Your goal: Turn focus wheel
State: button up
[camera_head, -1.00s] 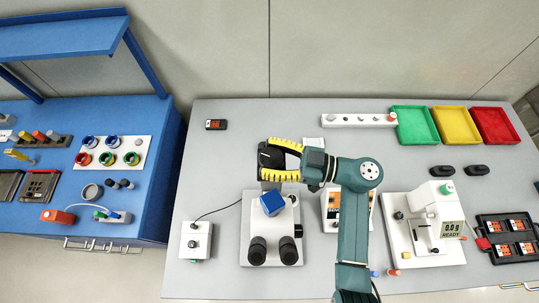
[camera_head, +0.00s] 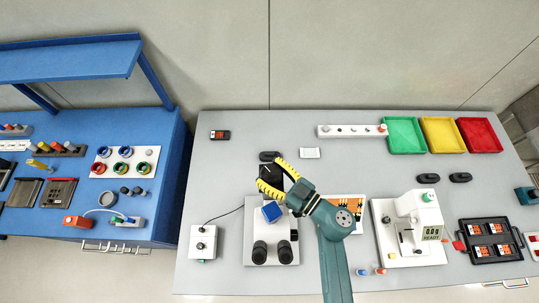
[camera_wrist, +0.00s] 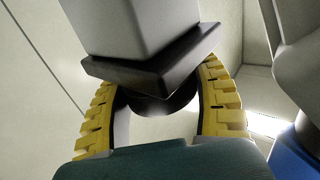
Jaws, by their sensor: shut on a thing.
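A microscope-like device stands on the grey bench, with a white base (camera_head: 254,245), black eyepieces (camera_head: 271,252) and a blue block (camera_head: 271,211) on top. My gripper (camera_head: 270,174) is at its far end, behind the blue block, with its yellow fingers pointing up and left. In the wrist view the fingers curve around both sides of a dark round part (camera_wrist: 160,105), which looks like a wheel. It lies under a black square plate (camera_wrist: 150,68) on a light column. My gripper is shut on this round part; the plate partly hides it.
A control box (camera_head: 202,243) with a cable stands left of the device. An orange-marked board (camera_head: 345,209) and a white instrument (camera_head: 418,208) with a display stand right. Green (camera_head: 404,136), yellow (camera_head: 443,135) and red (camera_head: 479,135) trays line the back. The bench's back left is mostly clear.

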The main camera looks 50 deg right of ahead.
aim_at(270, 172)
jog(key=shift+m+h, duration=0.4)
jog(key=shift+h, duration=0.2)
jog(key=o, duration=1.2)
notch_tip(270, 172, up, 10)
